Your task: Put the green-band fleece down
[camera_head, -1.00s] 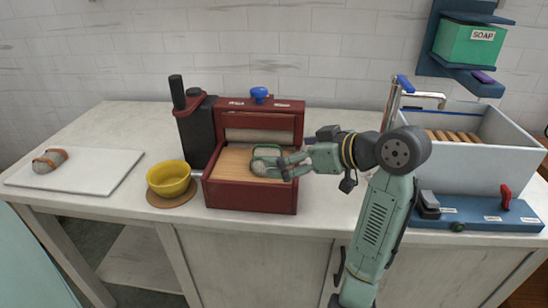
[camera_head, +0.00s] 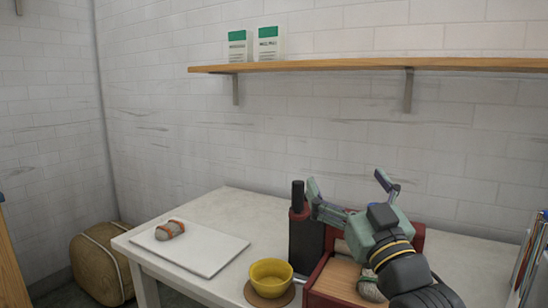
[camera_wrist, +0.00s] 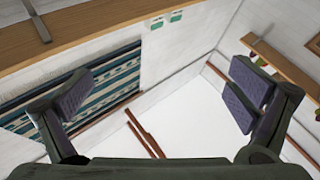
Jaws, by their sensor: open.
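My gripper (camera_head: 350,183) is raised above the red wooden box (camera_head: 322,297), its two fingers spread wide and pointing up. In the wrist view my gripper (camera_wrist: 160,90) has nothing between its fingers. A pale grey fleece (camera_head: 371,287) lies on the wooden floor of the red box, below my wrist and apart from the fingers. My arm hides part of it, and its green band cannot be made out clearly now. Another grey fleece with orange-red bands (camera_head: 170,230) lies on a white board (camera_head: 205,254) at the left of the table.
A yellow bowl (camera_head: 270,277) stands on a round brown mat left of the red box. A dark cylinder (camera_head: 305,240) stands behind it. A wooden shelf (camera_head: 330,66) with two white-and-green packets runs along the wall above. The tabletop behind the board is clear.

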